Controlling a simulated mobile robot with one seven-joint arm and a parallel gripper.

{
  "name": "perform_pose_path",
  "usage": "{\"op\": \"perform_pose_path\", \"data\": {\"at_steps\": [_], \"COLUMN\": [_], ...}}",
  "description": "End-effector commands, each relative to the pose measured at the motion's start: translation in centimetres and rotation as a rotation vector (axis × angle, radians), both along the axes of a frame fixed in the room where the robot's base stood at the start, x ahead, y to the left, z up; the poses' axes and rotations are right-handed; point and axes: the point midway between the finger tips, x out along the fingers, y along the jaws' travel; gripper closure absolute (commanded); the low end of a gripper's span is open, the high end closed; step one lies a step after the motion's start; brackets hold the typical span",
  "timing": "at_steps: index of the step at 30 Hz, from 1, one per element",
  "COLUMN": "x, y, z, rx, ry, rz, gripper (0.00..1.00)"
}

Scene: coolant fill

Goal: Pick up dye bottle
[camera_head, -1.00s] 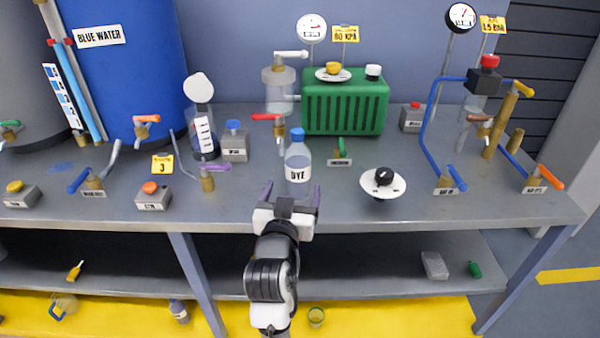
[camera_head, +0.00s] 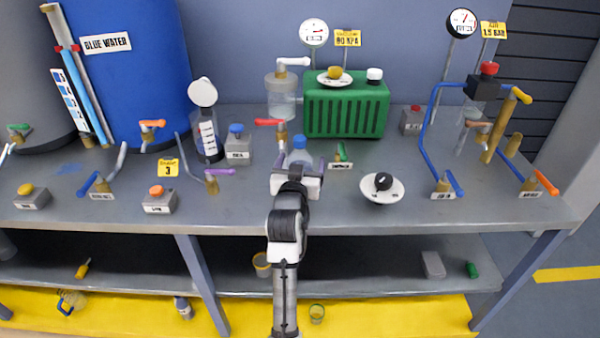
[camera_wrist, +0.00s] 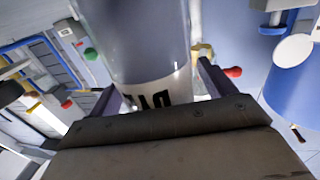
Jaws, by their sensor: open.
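The dye bottle (camera_head: 299,154) is a clear bottle with a blue cap, standing on the grey workbench. In the head view its lower part is hidden behind my gripper (camera_head: 298,166). The gripper is open, with one purple-grey finger on each side of the bottle. In the wrist view the bottle (camera_wrist: 140,45) fills the middle, its white label partly showing. It sits between the open fingers (camera_wrist: 160,88). I cannot tell whether either finger touches it.
A valve with a red handle (camera_head: 270,122) stands close behind the bottle. A green ribbed machine (camera_head: 346,110) is behind to the right.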

Motion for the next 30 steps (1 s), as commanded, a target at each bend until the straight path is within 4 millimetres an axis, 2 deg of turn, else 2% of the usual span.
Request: {"op": "perform_pose_path", "data": {"at_steps": [5, 6, 20, 30], "x": [0.02, 0.02, -0.01, -0.01], "y": [-0.02, -0.01, 0.00, 0.00], "z": [-0.07, -0.08, -0.08, 0.48], "rx": [0.000, 0.000, 0.000, 0.002], "ry": [0.000, 0.001, 0.001, -0.003], "rz": [0.000, 0.000, 0.000, 0.000], "gripper": [0.17, 0.20, 0.80, 0.80]}}
